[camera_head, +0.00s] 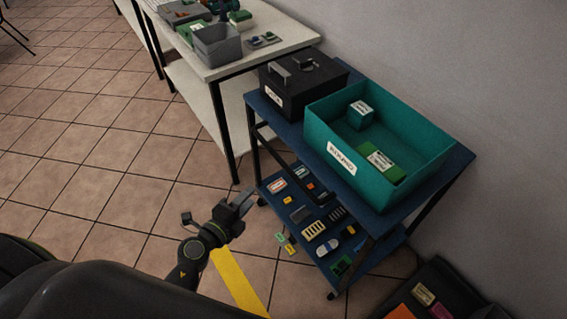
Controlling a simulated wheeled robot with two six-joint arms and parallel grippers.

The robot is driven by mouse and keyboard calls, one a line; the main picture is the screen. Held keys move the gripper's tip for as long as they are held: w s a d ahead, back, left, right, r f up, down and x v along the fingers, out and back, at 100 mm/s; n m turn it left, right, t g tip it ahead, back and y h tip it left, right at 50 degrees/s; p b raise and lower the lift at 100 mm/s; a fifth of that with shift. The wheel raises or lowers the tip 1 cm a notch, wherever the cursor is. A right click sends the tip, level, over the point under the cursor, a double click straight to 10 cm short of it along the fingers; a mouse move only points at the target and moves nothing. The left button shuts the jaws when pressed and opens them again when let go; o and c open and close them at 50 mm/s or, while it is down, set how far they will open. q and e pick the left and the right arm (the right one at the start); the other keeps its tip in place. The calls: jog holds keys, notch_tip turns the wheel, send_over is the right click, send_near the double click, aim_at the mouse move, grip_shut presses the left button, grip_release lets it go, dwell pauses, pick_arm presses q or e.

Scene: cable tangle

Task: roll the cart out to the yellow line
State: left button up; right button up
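The cart is a blue two-shelf trolley with dark posts and small wheels, standing against the grey wall; its top shelf (455,165) shows at the right. The yellow line (238,283) is a strip on the tiled floor at the bottom centre, left of the cart and partly hidden by my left arm. My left gripper (247,199) is above the floor by the cart's near left side, apart from it as far as I can see. Its fingers look parted, with nothing between them. My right gripper is out of view.
The cart carries a black case (305,90) and a teal bin (335,128) on top, with many small parts below. A white table (270,30) stands close behind it. A dark tray (440,280) lies at the lower right.

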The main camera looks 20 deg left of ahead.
pick_arm(q)
jog(key=r, duration=0.1)
jog(key=b, duration=0.2)
send_near(282, 160)
jog(key=shift+m, duration=0.3)
jog(key=x, duration=0.6)
jog(key=f+x, duration=0.1)
jog(key=x, duration=0.3)
jog(key=shift+c, duration=0.5)
grip_shut()
